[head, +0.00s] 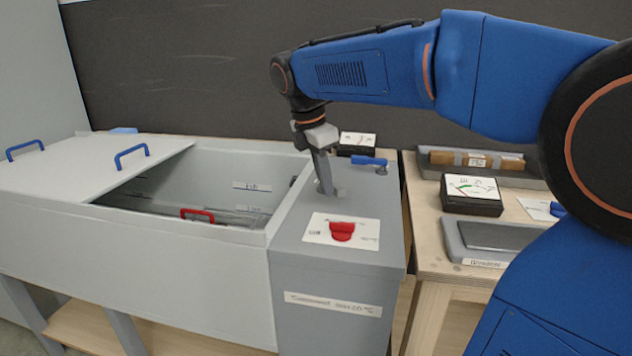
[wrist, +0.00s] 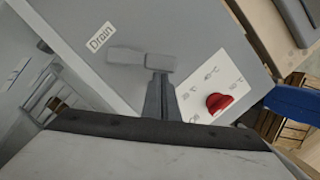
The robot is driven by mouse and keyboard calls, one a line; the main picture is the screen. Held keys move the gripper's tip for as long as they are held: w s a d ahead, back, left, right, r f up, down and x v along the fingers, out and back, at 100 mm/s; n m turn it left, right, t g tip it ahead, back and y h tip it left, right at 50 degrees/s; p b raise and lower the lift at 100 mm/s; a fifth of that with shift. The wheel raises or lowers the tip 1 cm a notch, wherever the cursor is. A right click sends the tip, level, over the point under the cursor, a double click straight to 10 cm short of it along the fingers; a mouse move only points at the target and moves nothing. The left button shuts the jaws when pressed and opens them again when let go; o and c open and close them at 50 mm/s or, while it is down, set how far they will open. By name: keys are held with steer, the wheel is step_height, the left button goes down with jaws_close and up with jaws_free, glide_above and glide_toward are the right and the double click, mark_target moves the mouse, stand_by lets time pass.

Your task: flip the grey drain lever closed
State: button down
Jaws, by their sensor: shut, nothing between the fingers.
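The grey drain lever (wrist: 126,57) lies on the grey top of the control box, beside a white "Drain" label (wrist: 101,37) in the wrist view. In the head view only a small part of the lever (head: 340,191) shows, beside the fingertips. My gripper (head: 327,190) is shut and empty, pointing down at the box top. In the wrist view its fingertips (wrist: 160,76) are at the right end of the lever; I cannot tell whether they touch it.
A red knob (head: 341,231) sits on a white dial plate in front of the gripper. A blue lever (head: 369,160) is behind it. The open tank (head: 235,208) with a red handle (head: 197,215) is to the left. A side table with a black meter (head: 471,195) and trays is to the right.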

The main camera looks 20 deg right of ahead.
mark_target(343, 186)
steer(key=d+n, duration=0.2)
steer(key=shift+s+n+t, duration=0.25)
steer(key=shift+n+t, duration=0.15)
steer(key=d+n, duration=0.2)
steer(key=n, duration=0.1)
steer(key=shift+d+t+y, duration=0.15)
steer(key=shift+t+y, duration=0.15)
steer(key=shift+w+d, duration=0.35)
steer(key=shift+d, duration=0.35)
steer(key=shift+w+d, duration=0.3)
steer(key=shift+d, duration=0.35)
steer(key=shift+d+r, duration=0.1)
